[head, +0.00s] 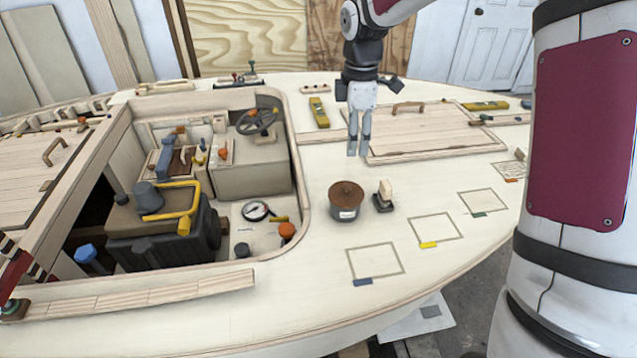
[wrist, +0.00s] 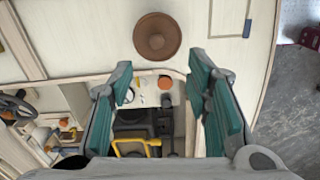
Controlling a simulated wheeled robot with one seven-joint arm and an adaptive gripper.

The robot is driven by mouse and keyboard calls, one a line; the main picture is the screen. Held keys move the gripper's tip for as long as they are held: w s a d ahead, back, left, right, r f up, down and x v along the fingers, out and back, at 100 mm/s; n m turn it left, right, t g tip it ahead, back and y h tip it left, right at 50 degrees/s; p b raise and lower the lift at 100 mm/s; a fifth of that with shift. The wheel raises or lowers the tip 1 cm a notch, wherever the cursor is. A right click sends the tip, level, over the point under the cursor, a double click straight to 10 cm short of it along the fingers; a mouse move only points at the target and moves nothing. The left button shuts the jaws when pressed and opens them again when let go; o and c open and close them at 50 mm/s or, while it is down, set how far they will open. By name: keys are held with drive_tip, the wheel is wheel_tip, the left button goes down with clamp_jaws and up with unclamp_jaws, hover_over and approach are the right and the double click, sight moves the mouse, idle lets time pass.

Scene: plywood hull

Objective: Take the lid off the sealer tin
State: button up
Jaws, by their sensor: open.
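The sealer tin (head: 344,208) stands upright on the pale plywood deck, just right of the cockpit opening, with a light label on its side. Its brown round lid (head: 346,193) with a small raised knob sits on top. In the wrist view the lid (wrist: 157,37) shows from above, beyond the fingertips, and hides the tin's body. My gripper (head: 358,152) hangs pointing down above the deck, behind and above the tin, apart from it. In the wrist view my gripper's teal-padded fingers (wrist: 163,80) are spread wide with nothing between them.
A small dark-based block with a pale top (head: 384,197) stands close to the tin's right. Outlined squares (head: 375,262) mark the deck in front and right. The cockpit opening (head: 303,190) holds a dark engine (head: 165,235) and gauge (head: 255,210). A handled hatch (head: 440,140) lies behind.

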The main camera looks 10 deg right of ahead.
sight(347, 185)
drive_tip(key=f, duration=1.4)
drive_tip(key=shift+w+a+f+p, duration=0.3)
drive_tip(key=shift+w+a+p, duration=0.05)
drive_tip(key=shift+w+a, duration=0.05)
drive_tip(key=c, duration=0.8)
